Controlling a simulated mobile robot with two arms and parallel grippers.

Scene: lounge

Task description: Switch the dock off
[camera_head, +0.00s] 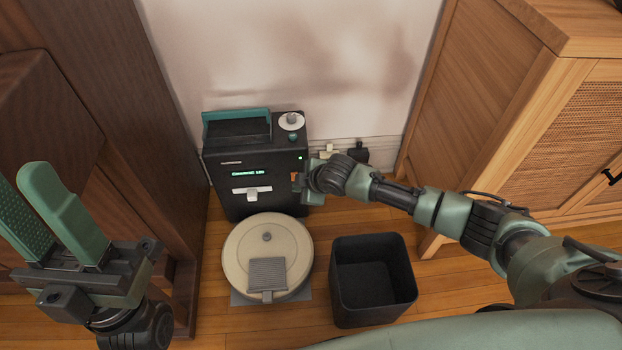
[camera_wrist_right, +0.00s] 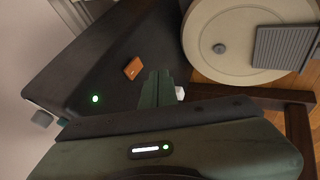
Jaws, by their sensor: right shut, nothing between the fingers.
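The dock (camera_head: 255,205) is a black box against the wall, with a lit display (camera_head: 248,173) and a small green light (camera_head: 300,158) on its front. A small orange switch (camera_wrist_right: 133,68) sits on the dock's front; in the head view it is partly covered by my right gripper (camera_head: 301,190). In the right wrist view the right fingers (camera_wrist_right: 157,88) are shut and empty, beside the orange switch; I cannot tell whether they touch the dock. The green light also shows in the right wrist view (camera_wrist_right: 95,99). My left gripper (camera_head: 45,215) is open and empty, far left.
A round cream robot vacuum (camera_head: 240,245) lies before the dock. A black open bin (camera_head: 372,315) stands right of it. A wooden cabinet (camera_head: 480,100) is at the right, dark wooden furniture (camera_head: 120,120) at the left. A white knob (camera_head: 291,121) tops the dock.

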